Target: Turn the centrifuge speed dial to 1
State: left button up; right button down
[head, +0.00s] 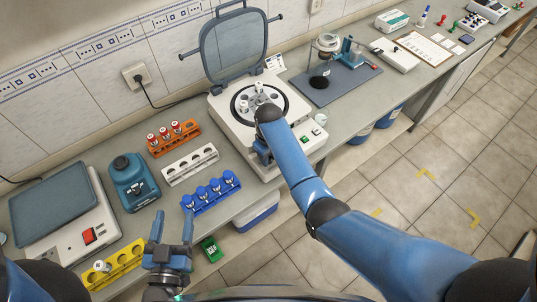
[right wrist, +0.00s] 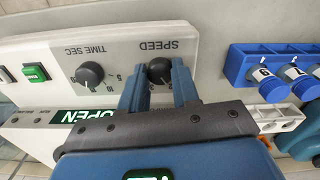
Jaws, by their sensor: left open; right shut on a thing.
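The centrifuge (head: 222,113) stands on the bench in the head view with its lid (head: 234,50) raised and its rotor bowl showing. In the right wrist view its front panel appears upside down. The speed dial (right wrist: 159,70), a black knob, lies under the label SPEED. My right gripper (right wrist: 160,78) is shut on the speed dial, one finger on each side. The dial's pointer and most of its scale are hidden by the fingers. In the head view my right arm covers the dial. My left gripper (head: 173,230) is open and empty above the bench's front edge.
The TIME SEC dial (right wrist: 89,75) and a green START button (right wrist: 36,73) sit beside the speed dial. Blue (head: 211,195), white (head: 190,165), orange (head: 174,138) and yellow (head: 116,265) racks stand left of the centrifuge.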

jog(key=n, duration=0.3)
jog(key=shift+r+n+p, duration=0.1)
jog(key=shift+n+p, duration=0.2)
jog(key=shift+p, duration=0.05)
jog(key=shift+w+n, duration=0.1)
jog(key=shift+n, duration=1.8)
jog(key=c, duration=0.8)
grip_release()
notch_tip(320, 180, up, 11)
jog(key=shift+f+b, duration=0.2)
jog(key=shift+b, duration=0.7)
